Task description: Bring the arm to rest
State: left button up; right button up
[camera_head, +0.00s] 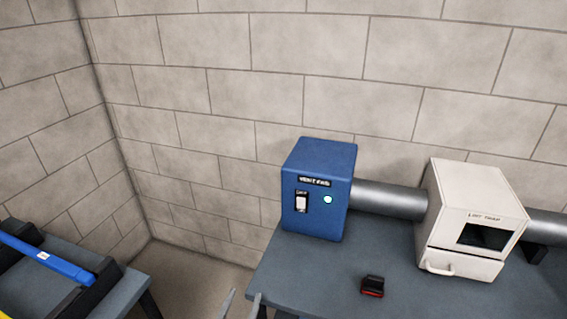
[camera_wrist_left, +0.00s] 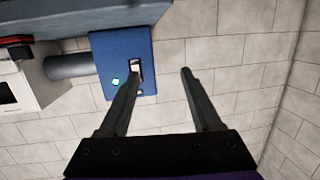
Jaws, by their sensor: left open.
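My left gripper (camera_head: 241,304) shows at the bottom edge of the head view, only its two fingertips visible, in front of the table's left edge. In the left wrist view the left gripper (camera_wrist_left: 160,72) is open, with nothing between its fingers. The blue vent fan box (camera_head: 318,190) stands on the grey table, apart from the fingertips in the head view. Its front has a white switch (camera_head: 301,204) and a lit green lamp (camera_head: 327,199). In the left wrist view one finger overlaps the blue box (camera_wrist_left: 112,48). My right gripper is not in view.
A grey duct (camera_head: 388,200) joins the blue box to a white lint trap box (camera_head: 472,217) with a dark window and a handle. A small black and red object (camera_head: 372,286) lies on the table (camera_head: 310,267). A blue-handled tool (camera_head: 45,257) rests on black holders at the left.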

pick_arm(q)
jog(key=s+a+f+n+g+y, duration=0.1)
jog(key=s+a+f+g, duration=0.1)
jog(key=s+a+g, duration=0.3)
jog(key=s+a+f+g+y, duration=0.1)
jog(key=s+g, duration=0.1)
jog(key=s, duration=0.6)
jog(key=s+a+f+n+g+y, duration=0.1)
jog(key=s+a+f+g, duration=0.1)
jog(key=s+g, duration=0.3)
notch_tip(320, 180, up, 14)
jog(key=w+t+p, duration=0.1)
jog(key=p, duration=1.2)
jog(key=shift+r+t, duration=0.25)
jog(key=shift+t, duration=0.05)
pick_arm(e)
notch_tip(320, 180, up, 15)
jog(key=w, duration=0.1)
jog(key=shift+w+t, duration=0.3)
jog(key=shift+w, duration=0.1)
pick_arm(q)
jog(key=shift+a, duration=0.1)
jog(key=shift+c, duration=0.2)
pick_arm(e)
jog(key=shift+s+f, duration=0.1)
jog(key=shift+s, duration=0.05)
